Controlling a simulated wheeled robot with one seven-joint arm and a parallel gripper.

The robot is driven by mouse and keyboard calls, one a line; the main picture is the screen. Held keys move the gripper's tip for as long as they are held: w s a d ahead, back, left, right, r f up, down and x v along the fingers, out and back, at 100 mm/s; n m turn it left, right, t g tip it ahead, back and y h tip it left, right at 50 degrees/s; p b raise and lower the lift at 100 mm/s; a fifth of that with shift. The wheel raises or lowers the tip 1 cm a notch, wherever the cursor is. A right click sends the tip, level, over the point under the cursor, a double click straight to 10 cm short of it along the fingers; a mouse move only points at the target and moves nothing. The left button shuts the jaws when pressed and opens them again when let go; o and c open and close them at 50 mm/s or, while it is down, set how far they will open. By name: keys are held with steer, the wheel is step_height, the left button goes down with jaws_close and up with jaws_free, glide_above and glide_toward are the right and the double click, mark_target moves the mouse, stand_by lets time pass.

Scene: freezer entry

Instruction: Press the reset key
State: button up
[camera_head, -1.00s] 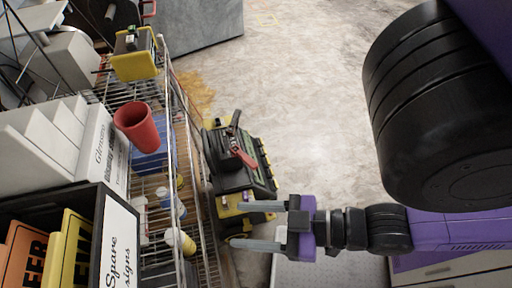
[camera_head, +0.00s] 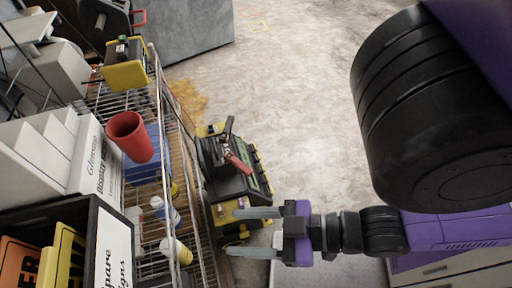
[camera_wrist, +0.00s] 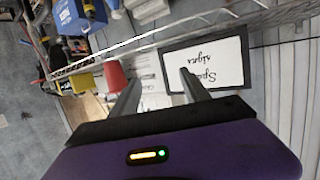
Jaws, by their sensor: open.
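No key marked reset can be made out in either view. A yellow box with a dark top and small green parts (camera_head: 125,72) sits on the far end of the wire shelf; a yellow box also shows in the wrist view (camera_wrist: 78,83). A black and yellow machine with a red lever (camera_head: 236,160) stands beside the shelf. My gripper (camera_head: 236,232) is open and empty, its fingers pointing left at the shelf, over or near the machine's near end in the picture. In the wrist view my gripper (camera_wrist: 158,80) has both fingers apart with nothing between them.
The wire shelf (camera_head: 168,120) holds a red cup (camera_head: 130,137), white boxes (camera_head: 88,160), bottles and a black bin of signs (camera_head: 115,240). A grey block (camera_head: 185,28) stands behind. The concrete floor (camera_head: 290,80) beyond the machine is clear.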

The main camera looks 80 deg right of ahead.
steer(key=shift+c, duration=0.2)
jaws_close()
stand_by(1.5)
